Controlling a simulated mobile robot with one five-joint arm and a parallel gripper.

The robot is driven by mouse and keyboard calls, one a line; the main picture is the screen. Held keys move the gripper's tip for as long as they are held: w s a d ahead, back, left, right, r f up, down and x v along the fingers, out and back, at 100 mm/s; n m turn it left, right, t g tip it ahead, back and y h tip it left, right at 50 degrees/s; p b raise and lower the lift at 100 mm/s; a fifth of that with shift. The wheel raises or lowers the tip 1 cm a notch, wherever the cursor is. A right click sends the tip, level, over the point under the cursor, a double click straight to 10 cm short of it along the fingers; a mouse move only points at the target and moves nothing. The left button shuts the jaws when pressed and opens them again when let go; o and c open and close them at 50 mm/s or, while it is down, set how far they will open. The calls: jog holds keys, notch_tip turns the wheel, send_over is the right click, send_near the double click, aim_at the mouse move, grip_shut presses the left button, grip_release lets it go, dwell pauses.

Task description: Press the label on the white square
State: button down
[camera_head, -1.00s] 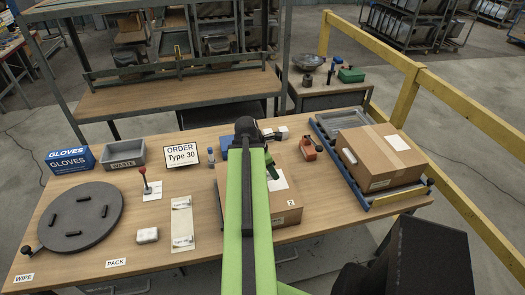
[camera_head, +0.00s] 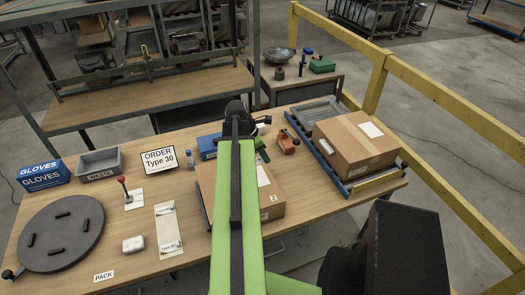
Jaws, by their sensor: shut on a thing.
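My gripper (camera_head: 240,112) is at the far end of my green arm, above the back of the table's middle. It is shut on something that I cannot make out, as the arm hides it. A brown box (camera_head: 276,206) marked 2 lies below my arm, partly covered by it. A white square (camera_head: 263,175) shows on its top, just right of the arm. A pale label sheet (camera_head: 168,228) with printed strips lies left of the box. The larger brown box (camera_head: 340,143) at the right also bears a white square (camera_head: 371,130).
A red-handled stamp (camera_head: 124,190), a white block (camera_head: 133,244), a round dark turntable (camera_head: 48,248) and a WASTE bin (camera_head: 100,163) stand at the left. An orange tool (camera_head: 288,144) lies near the right box's blue-edged rack (camera_head: 318,158). A yellow rail (camera_head: 410,92) runs along the right.

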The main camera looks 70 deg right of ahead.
aim_at(266, 174)
jog(key=shift+a+f+b, duration=0.2)
jog(key=shift+f+b, duration=0.25)
notch_tip(266, 174, down, 7)
jog(key=b, duration=0.7)
jog(key=shift+f, duration=0.15)
jog(key=shift+f+b, duration=0.5)
jog(key=shift+b, duration=0.1)
dwell(0.6)
jog(key=c, duration=0.8)
grip_release()
jog(key=shift+w, duration=0.1)
jog(key=shift+c, duration=0.2)
jog(key=shift+r, duration=0.1)
